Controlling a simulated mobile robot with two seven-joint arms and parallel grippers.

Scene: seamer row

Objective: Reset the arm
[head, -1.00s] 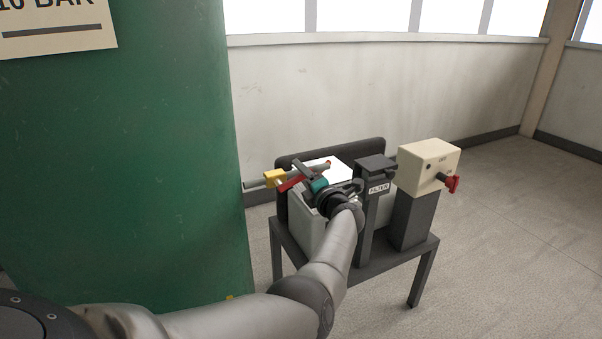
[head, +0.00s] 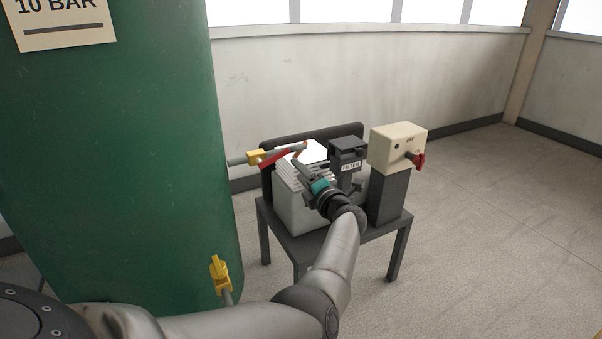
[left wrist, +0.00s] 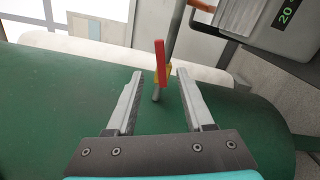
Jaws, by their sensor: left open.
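My left gripper (head: 299,166) is open and empty in the head view, over the front of the grey machine (head: 299,208) with the white top. Its arm reaches in from the lower left. In the left wrist view the two fingers (left wrist: 156,80) are spread apart. Beyond their tips, a pipe carries a yellow valve with a red lever (left wrist: 160,62), which appears in the gap between the fingers. I see no contact. In the head view the yellow valve (head: 254,157) and its red lever (head: 278,154) are up and left of the gripper. My right gripper is in neither view.
A large green tank (head: 125,170) fills the left side, with a second yellow valve (head: 219,272) low on it. A dark filter unit (head: 347,152) and a cream switch box (head: 397,148) with a red knob stand on the bench (head: 345,240). Floor to the right is clear.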

